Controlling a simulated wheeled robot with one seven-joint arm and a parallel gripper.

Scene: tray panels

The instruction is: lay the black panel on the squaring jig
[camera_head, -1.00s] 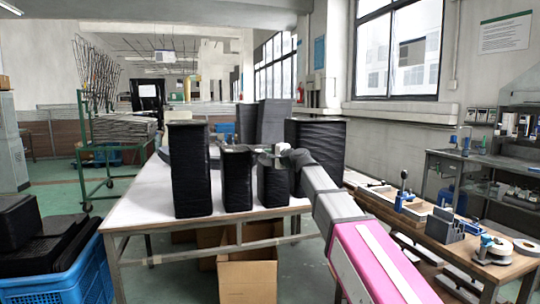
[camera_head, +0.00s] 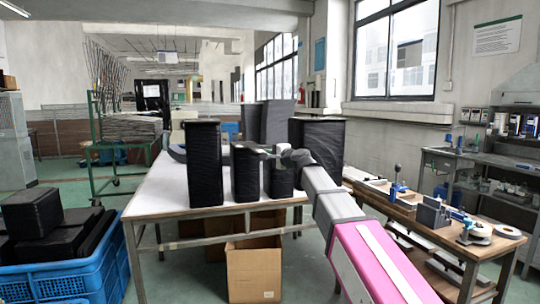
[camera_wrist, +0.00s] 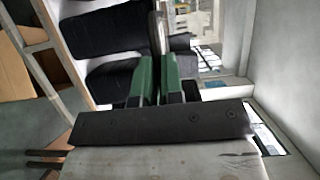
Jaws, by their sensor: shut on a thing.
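My gripper (camera_head: 284,154) is above the white table, in front of the tall black stacks in the head view. In the wrist view its green fingers (camera_wrist: 154,82) are shut on a thin piece seen almost edge-on. This is the black panel (camera_wrist: 158,33), which looks greyish there. In the head view a thin dark edge of the panel (camera_head: 251,148) reaches left from my gripper, by the top of a stack. Most of its face is hidden. On the wooden bench at right stands a grey upright fixture (camera_head: 432,213); I cannot tell if it is the squaring jig.
Several black stacks (camera_head: 204,165) stand on the white table (camera_head: 160,196). A blue crate (camera_head: 70,276) with black pieces is at lower left. A cardboard box (camera_head: 253,272) is under the table. The wooden bench (camera_head: 425,240) holds tools and tape rolls.

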